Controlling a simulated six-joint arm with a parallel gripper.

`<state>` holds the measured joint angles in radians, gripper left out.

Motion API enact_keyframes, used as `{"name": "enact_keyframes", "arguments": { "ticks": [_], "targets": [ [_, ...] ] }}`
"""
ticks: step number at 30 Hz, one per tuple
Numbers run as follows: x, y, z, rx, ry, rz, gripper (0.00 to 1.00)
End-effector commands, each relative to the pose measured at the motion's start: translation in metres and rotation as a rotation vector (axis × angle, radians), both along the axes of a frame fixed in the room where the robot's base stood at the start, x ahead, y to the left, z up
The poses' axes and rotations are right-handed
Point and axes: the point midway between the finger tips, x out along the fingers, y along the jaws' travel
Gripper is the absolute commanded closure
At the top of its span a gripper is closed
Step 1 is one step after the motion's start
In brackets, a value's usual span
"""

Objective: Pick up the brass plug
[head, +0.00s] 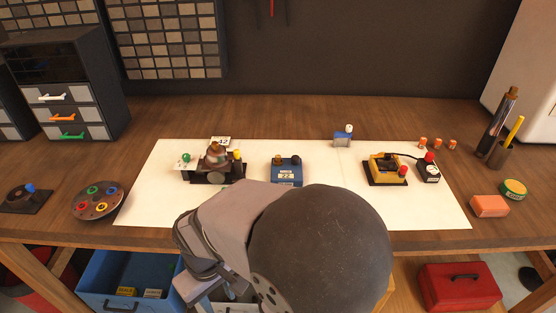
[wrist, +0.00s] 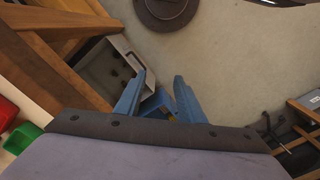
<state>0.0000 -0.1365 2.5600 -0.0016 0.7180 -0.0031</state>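I cannot tell for sure which thing is the brass plug. In the head view, a small brass-coloured knob (head: 278,161) sits on top of a blue block marked 22 (head: 286,177), beside a black knob. A brownish, brass-like rounded piece (head: 214,152) also sits on a dark stand (head: 217,178) to the left. In the wrist view my gripper (wrist: 162,77) has its two blue fingers apart with nothing held between them. It points down at the floor, away from the worktop objects. In the head view my arm covers the front middle of the bench, and the fingers are mostly hidden.
A white mat (head: 150,205) covers the middle of the wooden bench. A yellow device (head: 384,168) and several small orange cylinders (head: 437,143) stand right. A round dark tray (head: 98,201) is left. Below are a blue bin (head: 125,285) and a red toolbox (head: 459,287).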

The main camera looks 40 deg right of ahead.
Motion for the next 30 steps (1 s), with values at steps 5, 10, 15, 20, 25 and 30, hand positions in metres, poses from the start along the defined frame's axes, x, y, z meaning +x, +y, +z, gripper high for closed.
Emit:
{"name": "enact_keyframes", "arguments": {
  "ticks": [5, 10, 15, 20, 25, 30],
  "targets": [
    [0.004, -0.001, 0.003, 0.000, 0.000, -0.004, 0.65],
    [0.031, -0.012, 0.020, 0.000, -0.001, -0.033, 0.65],
    [0.082, -0.040, 0.051, 0.000, -0.001, -0.089, 0.65],
    [0.136, -0.085, 0.080, 0.000, 0.002, -0.157, 0.65],
    [0.181, -0.143, 0.105, 0.001, 0.004, -0.228, 0.65],
    [0.210, -0.209, 0.124, 0.002, 0.005, -0.299, 0.65]
  ]
}}
